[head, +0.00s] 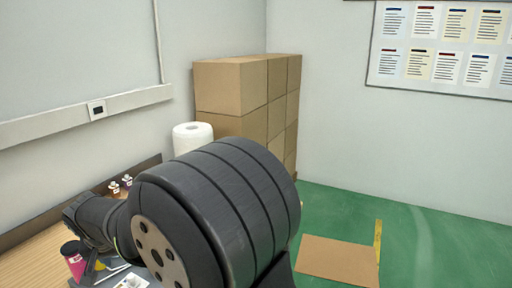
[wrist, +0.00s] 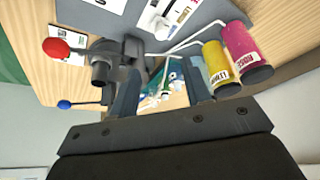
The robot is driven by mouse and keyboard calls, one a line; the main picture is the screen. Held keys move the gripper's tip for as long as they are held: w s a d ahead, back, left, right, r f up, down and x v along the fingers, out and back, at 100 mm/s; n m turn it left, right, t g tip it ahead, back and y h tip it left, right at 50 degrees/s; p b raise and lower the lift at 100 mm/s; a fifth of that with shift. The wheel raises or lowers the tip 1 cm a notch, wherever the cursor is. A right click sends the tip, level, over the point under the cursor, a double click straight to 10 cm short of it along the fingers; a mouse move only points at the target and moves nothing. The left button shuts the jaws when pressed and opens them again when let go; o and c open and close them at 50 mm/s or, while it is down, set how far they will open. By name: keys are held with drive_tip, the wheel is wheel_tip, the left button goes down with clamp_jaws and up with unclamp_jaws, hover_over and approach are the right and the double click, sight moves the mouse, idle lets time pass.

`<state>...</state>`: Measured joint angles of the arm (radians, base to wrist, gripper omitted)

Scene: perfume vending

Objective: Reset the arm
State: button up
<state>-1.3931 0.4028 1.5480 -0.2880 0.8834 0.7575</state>
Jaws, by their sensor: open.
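My gripper (wrist: 160,85) shows in the wrist view with its two dark fingers spread apart. Between and beyond the fingers I see a small patch of green, blue and white items that are too small to make out. I see nothing held. In the head view my dark arm fills the lower middle and hides much of the wooden table (head: 30,260); I cannot make out the fingertips there.
A dark device with a red knob (wrist: 56,48) and blue knob (wrist: 65,105) is at left. A paper roll (head: 192,137) and stacked cartons (head: 232,87) stand behind.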

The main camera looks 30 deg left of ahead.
drive_tip(key=x, duration=1.2)
drive_tip(key=shift+f, duration=0.3)
drive_tip(key=shift+s, duration=0.2)
drive_tip(key=o, duration=1.2)
drive_tip(key=shift+o, duration=0.2)
drive_tip(key=shift+r, duration=0.3)
drive_tip(key=w+d+r+m+g, duration=0.2)
drive_tip(key=w+d+r+m, duration=0.15)
drive_tip(key=r+m, duration=0.2)
drive_tip(key=m+g, duration=0.3)
approach(131, 276)
drive_tip(key=shift+d+f+y, duration=0.1)
drive_tip(key=shift+f+y, duration=0.1)
drive_tip(key=shift+f, duration=0.4)
drive_tip(key=shift+d+f+y, duration=0.15)
drive_tip(key=shift+f+y, duration=0.05)
drive_tip(key=shift+f, duration=0.45)
